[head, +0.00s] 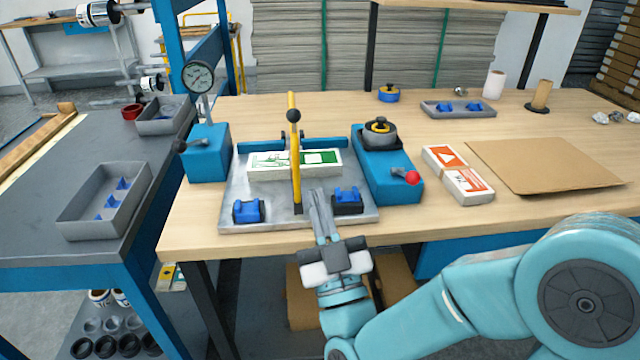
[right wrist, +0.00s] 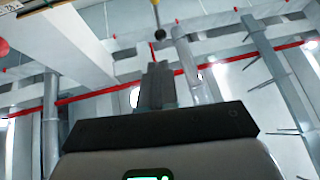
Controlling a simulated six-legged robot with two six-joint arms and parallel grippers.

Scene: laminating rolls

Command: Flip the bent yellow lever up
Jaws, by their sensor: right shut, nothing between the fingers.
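The yellow lever (head: 296,165) has a black ball knob (head: 293,115) near its top. It stands over the grey metal plate of the press fixture (head: 270,215) and looks upright in the head view; I cannot make out its bend. The knob also shows in the right wrist view (right wrist: 159,34), beyond my fingertips. My right gripper (head: 316,194) is shut and empty, its fingers pointing up beside the lever's lower end, at the plate's front edge. I cannot tell whether they touch the lever. My left gripper is not in view.
A green-and-white box (head: 320,160) lies on the plate behind the lever. Blue blocks (head: 248,210) sit on the plate's front corners. A blue unit with a red knob (head: 412,178) stands right, a blue gauge stand (head: 207,153) left.

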